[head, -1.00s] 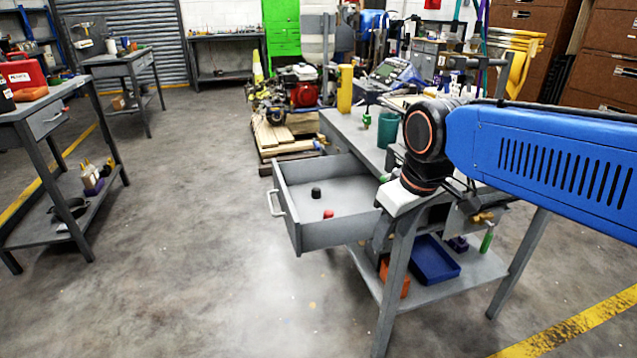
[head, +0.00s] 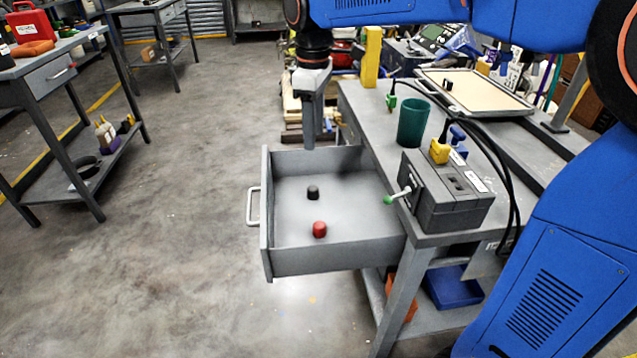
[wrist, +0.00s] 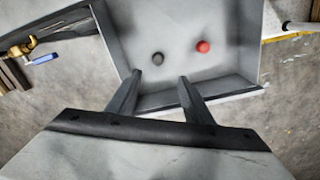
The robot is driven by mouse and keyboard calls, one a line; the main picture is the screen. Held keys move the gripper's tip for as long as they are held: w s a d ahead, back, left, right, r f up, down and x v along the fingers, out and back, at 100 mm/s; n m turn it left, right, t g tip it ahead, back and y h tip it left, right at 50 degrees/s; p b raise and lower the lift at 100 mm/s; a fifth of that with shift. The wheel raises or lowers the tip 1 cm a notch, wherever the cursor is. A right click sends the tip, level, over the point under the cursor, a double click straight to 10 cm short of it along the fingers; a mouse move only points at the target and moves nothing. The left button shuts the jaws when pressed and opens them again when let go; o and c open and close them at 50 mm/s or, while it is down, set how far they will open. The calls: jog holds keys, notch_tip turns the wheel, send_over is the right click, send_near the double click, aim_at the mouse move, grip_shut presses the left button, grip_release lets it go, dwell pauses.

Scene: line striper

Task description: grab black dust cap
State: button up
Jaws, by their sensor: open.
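The black dust cap (head: 313,192) stands on the floor of the open grey drawer (head: 345,222), and a red cap (head: 319,229) stands nearer the drawer's front-side wall in the head view. My gripper (head: 311,143) points down above the drawer's far edge, apart from the black cap. In the wrist view my gripper (wrist: 160,80) has its two fingers spread with nothing between them. There the black cap (wrist: 157,58) lies beyond the fingertips, between their lines, and the red cap (wrist: 203,47) is to its right.
The workbench right of the drawer holds a green cup (head: 413,122), a grey box with a green-tipped lever (head: 447,190) and black cables. The drawer walls surround both caps. Open floor lies left of the drawer.

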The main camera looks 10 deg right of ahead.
send_over(313, 188)
jog(key=f, duration=1.2)
jog(key=shift+s+d+f, duration=0.1)
jog(key=shift+s+d, duration=0.05)
jog(key=shift+s, duration=0.05)
jog(key=shift+w+f, duration=0.2)
jog(key=shift+f, duration=2.4)
jog(key=shift+a, duration=0.2)
jog(key=c, duration=1.1)
